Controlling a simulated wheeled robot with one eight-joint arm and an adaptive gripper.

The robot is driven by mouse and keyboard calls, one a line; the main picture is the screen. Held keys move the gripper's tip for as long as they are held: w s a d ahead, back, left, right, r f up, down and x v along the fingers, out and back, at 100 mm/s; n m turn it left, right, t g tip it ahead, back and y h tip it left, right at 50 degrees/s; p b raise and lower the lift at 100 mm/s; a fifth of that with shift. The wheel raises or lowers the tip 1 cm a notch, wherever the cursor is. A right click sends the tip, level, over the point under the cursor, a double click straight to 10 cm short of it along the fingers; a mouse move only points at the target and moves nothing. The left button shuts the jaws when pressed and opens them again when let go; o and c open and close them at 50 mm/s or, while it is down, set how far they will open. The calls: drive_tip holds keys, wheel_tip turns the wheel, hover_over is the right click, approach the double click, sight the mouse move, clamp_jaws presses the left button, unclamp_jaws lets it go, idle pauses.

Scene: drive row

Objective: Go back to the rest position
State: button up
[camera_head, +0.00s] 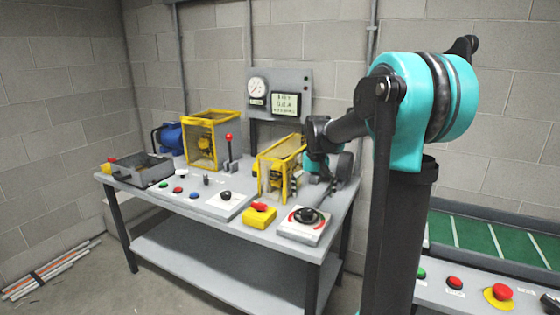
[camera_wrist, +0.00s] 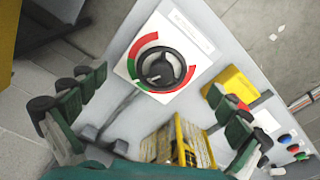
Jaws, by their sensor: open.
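My gripper (camera_wrist: 152,100) is open and empty, its two dark green and black fingers spread wide at the left and right of the wrist view. In the head view my gripper is small and partly hidden by my own wrist, above the right part of the grey workbench (camera_head: 185,232), beside a yellow guard frame (camera_head: 282,152). A black rotary knob (camera_wrist: 160,70) on a white plate with a red and green arc lies beyond the fingers, apart from them. The same knob shows at the bench's front right corner in the head view (camera_head: 308,215).
A yellow box with a red button (camera_head: 260,215) sits left of the knob. A lever with a red ball (camera_head: 229,150), a yellow-framed machine (camera_head: 203,140) and a blue motor (camera_head: 168,138) stand farther left. A gauge panel (camera_head: 279,95) rises behind. A green conveyor (camera_head: 480,238) is at right.

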drive_tip(key=s+d+f+t, duration=0.1)
drive_tip(key=s+f, duration=0.6)
drive_tip(key=s, duration=0.6)
drive_tip(key=s+d+f+t, duration=0.2)
drive_tip(key=s+f, duration=0.5)
drive_tip(key=s, duration=0.6)
drive_tip(key=shift+f+n, duration=0.25)
drive_tip(key=shift+n, duration=0.05)
